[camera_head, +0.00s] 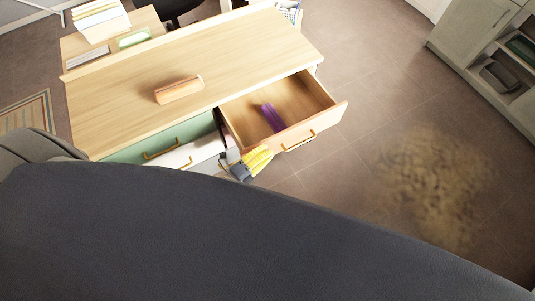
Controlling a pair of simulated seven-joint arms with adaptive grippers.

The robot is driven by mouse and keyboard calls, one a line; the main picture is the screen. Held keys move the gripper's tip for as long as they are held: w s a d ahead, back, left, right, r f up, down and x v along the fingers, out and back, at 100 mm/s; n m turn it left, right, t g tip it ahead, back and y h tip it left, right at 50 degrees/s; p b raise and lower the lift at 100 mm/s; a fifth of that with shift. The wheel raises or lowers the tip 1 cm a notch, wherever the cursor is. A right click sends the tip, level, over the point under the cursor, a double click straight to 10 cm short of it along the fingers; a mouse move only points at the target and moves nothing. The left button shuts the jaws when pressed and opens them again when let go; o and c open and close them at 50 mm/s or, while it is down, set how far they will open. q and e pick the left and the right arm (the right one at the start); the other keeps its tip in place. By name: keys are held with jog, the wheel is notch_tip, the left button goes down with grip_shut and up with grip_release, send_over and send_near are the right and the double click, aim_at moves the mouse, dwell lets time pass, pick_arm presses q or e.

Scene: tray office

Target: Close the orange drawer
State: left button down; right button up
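The orange drawer (312,128) stands pulled out from the right end of the wooden desk, with a gold handle on its pale orange front. A purple item (272,117) lies inside it. My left gripper (261,158), grey with yellow ribbed fingers, is just at the left end of the drawer front, close to its outer face. I cannot tell whether it touches the front. The fingers look close together, but their gap does not show clearly. My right gripper is not in view.
A brown cylinder (178,90) lies on the desktop (225,65). Shelves (490,65) stand at the far right. The floor right of the desk is open. My dark body hides the foreground.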

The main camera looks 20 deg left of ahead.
pick_arm(q)
jog(key=w+a, duration=0.9)
jog(key=a, duration=0.2)
jog(key=shift+w, duration=0.3)
jog(key=shift+d, duration=0.1)
